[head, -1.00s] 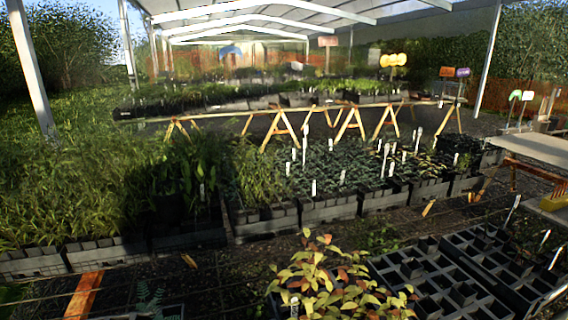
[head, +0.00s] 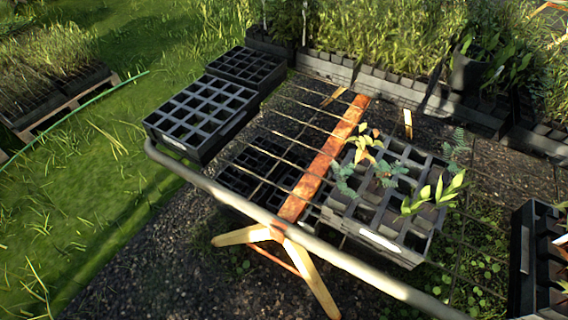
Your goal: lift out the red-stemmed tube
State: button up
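A black grid tray (head: 385,238) rests on the right part of a slatted bench in the head view. It holds a few small plants in its cells. One plant with yellow-orange leaves (head: 366,146) stands at the tray's back left. Ferny blue-green seedlings (head: 345,180) and a bright green broad-leaved plant (head: 437,192) stand in other cells. The stems are too small for me to tell which is red. My gripper is not in view.
Two empty-looking black grid trays (head: 196,107) (head: 246,66) sit at the bench's left end. A grey rail (head: 300,240) runs along the bench's near edge. Another black crate (head: 540,265) is at the right edge. Grass (head: 60,235) lies open at left.

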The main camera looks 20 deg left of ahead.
aim_at(363, 160)
jog(key=u, duration=0.3)
jog(key=i+j+u, duration=0.2)
jog(key=i+j, duration=0.25)
jog(key=j, duration=0.25)
jog(key=i+j+u, duration=0.15)
jog(key=i+j, duration=0.35)
jog(key=j, duration=0.15)
